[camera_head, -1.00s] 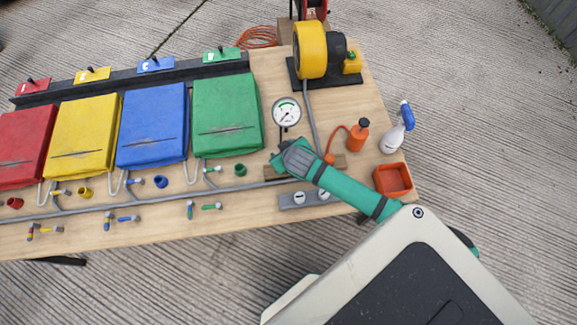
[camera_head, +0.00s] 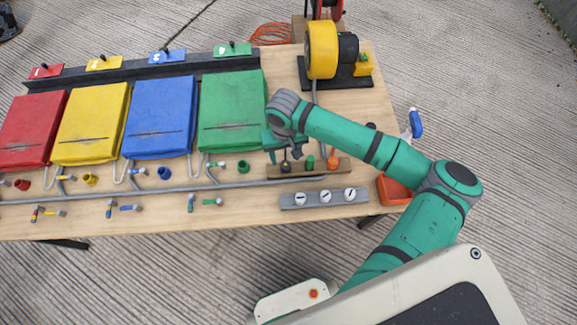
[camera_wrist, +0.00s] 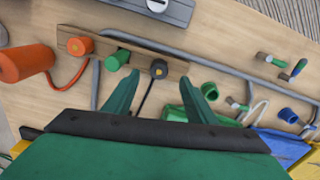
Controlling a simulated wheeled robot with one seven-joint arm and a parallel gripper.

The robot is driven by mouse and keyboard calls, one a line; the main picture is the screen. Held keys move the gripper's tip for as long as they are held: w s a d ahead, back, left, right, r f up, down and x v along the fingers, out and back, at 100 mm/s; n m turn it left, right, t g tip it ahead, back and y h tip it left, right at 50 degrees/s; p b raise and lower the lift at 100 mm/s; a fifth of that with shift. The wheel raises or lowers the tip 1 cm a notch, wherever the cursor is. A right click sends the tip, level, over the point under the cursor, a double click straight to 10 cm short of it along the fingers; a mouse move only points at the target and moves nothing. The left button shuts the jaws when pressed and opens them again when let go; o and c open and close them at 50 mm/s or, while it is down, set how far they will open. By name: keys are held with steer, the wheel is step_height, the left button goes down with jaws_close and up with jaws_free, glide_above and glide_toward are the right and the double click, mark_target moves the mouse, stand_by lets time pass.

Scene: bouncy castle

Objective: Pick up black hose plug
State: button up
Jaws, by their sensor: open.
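The black hose plug (camera_head: 286,168) sits in a wooden rack (camera_head: 345,168) near the table's front right, left of a green plug (camera_head: 310,163) and an orange plug (camera_head: 333,164). In the wrist view the black plug (camera_wrist: 159,69) shows between and just beyond my fingertips, with a dark cord running from it toward me. The green plug (camera_wrist: 118,60) and orange plug (camera_wrist: 79,46) are left of it there. My gripper (camera_wrist: 160,88) is open and empty, pointing at the black plug; in the head view it (camera_head: 285,152) hangs over the rack's left part.
A grey strip with white dials (camera_head: 324,198) lies in front of the rack. A green bag (camera_head: 233,110) and a blue bag (camera_head: 160,118) lie to the left. A grey pipe (camera_head: 150,195) runs along the table. A yellow blower (camera_head: 322,50) stands behind.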

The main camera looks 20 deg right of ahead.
mark_target(286, 165)
steer(key=f, duration=0.9)
steer(key=shift+w+d, duration=0.1)
steer(key=shift+w, duration=0.15)
steer(key=shift+r, duration=0.1)
steer(key=shift+c, duration=0.2)
steer(key=c, duration=1.1)
